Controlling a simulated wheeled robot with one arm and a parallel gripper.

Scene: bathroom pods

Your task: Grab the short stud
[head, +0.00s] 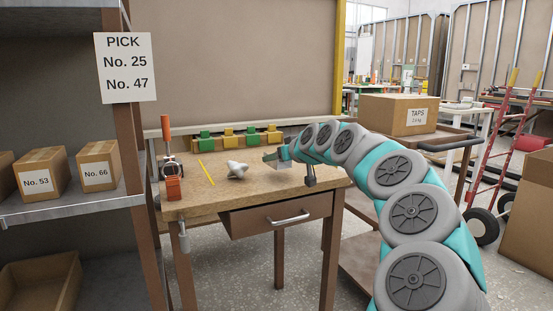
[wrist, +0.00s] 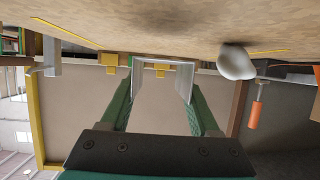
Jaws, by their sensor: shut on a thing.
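The short stud (wrist: 164,76) is a pale grey metal channel with a flat web and two side flanges. In the wrist view it sits between the two green fingers of my gripper (wrist: 160,100), which is shut on it by the flanges. In the head view my gripper (head: 276,156) is over the right part of the wooden workbench (head: 225,200), and the stud (head: 284,165) shows as a small grey piece just under the fingers. I cannot tell whether the stud touches the benchtop.
A whitish rounded piece (head: 237,171) lies on the bench left of my gripper. A yellow strip (head: 207,173) and an orange-handled clamp (head: 167,140) are farther left. Green and yellow blocks (head: 229,136) line the back edge. A box marked TAPS (head: 398,114) stands right on a cart.

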